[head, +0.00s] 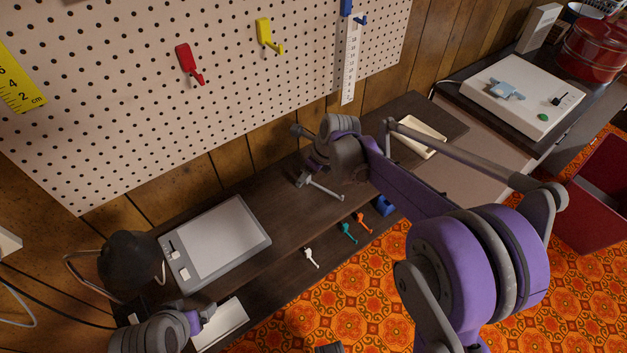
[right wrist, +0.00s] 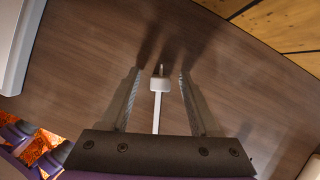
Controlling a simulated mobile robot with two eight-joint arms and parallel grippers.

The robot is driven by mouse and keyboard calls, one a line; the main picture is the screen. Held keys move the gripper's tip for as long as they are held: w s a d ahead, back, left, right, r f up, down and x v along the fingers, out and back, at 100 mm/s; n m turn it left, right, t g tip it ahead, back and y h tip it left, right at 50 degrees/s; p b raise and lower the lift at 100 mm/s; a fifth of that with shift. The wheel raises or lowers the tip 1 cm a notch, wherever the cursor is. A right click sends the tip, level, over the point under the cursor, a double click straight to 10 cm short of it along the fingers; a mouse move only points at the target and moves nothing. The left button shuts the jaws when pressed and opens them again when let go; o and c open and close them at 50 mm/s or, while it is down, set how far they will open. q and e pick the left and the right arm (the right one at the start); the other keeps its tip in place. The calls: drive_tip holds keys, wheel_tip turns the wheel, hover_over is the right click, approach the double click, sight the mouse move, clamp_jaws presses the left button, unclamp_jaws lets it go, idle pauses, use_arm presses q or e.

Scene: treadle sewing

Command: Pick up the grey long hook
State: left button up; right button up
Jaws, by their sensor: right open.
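The grey long hook (head: 322,188) lies on the dark wooden table, its blocky base to the left and its thin shaft pointing right and toward the front. In the right wrist view the hook's pale block (right wrist: 159,84) and shaft show between the two fingers of my right gripper (right wrist: 157,80), which is open with a gap on either side. In the head view my right wrist is just above and behind the hook, and its fingers are hard to make out. My left gripper (head: 207,312) is at the lower left, away from the hook; its jaws are unclear.
Small white (head: 311,257), teal (head: 348,233) and orange (head: 364,221) hooks lie along the front, near a blue object (head: 384,206). A grey tablet-like device (head: 215,245) lies left, a cream tray (head: 420,138) right. The pegboard (head: 130,110) stands behind.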

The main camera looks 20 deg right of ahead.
drive_tip(key=shift+c, duration=0.3)
clamp_jaws()
